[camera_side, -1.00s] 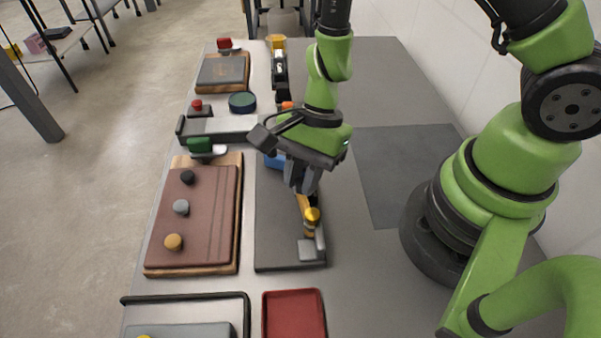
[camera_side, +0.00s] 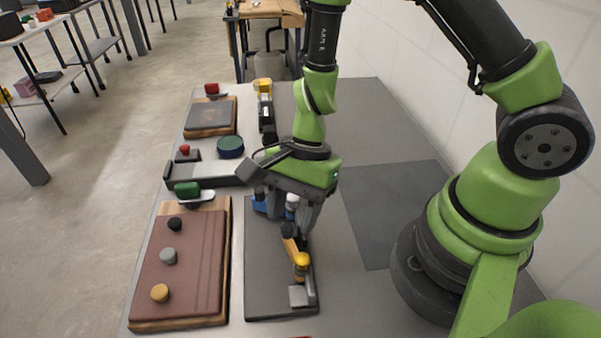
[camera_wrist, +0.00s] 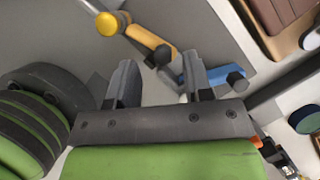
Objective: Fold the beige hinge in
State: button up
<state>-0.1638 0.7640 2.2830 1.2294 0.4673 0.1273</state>
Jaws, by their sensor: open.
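No plainly beige hinge shows; the nearest match is a yellow-orange jointed bar (camera_side: 294,246) on a dark grey board (camera_side: 262,290). A yellow knob (camera_side: 302,260) tops its near end and a dark knob its far end. In the wrist view the yellow-orange bar (camera_wrist: 148,37) lies beyond the fingertips, running from the yellow knob (camera_wrist: 108,23) to the dark knob (camera_wrist: 163,54). A blue bar (camera_wrist: 200,70) with dark knobs lies beside it. My gripper (camera_side: 292,216) is open and empty above the board, around the bars' far ends in the side view. The wrist view shows its fingers (camera_wrist: 160,82) apart.
A small grey block (camera_side: 302,295) sits at the board's near end. To the left, a brown panel (camera_side: 180,265) carries several round knobs. A green handle (camera_side: 187,189) and a dark green disc (camera_side: 230,146) stand farther back. The grey mat (camera_side: 395,210) to the right is clear.

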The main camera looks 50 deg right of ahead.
jog(key=v, duration=0.8)
jog(key=shift+r, duration=0.1)
jog(key=shift+a, duration=0.15)
jog(key=c, duration=0.5)
jog(key=a+g+h, duration=0.1)
jog(key=a, duration=0.1)
jog(key=a+h, duration=0.1)
jog(key=a, duration=0.2)
jog(key=a+g+h, duration=0.1)
jog(key=a, duration=0.2)
jog(key=shift+g+h, duration=0.3)
jog(key=shift+h, duration=0.1)
grip_shut()
jog(key=m+t+h, duration=0.2)
jog(key=t+h, duration=0.1)
jog(key=h, duration=0.2)
send_near(274, 259)
jog(key=shift+a+f+m, duration=0.2)
jog(key=shift+f+m, duration=0.1)
jog(key=shift+f, duration=0.65)
jog(key=d, duration=0.3)
jog(key=shift+s, duration=0.1)
jog(key=shift+d, duration=0.5)
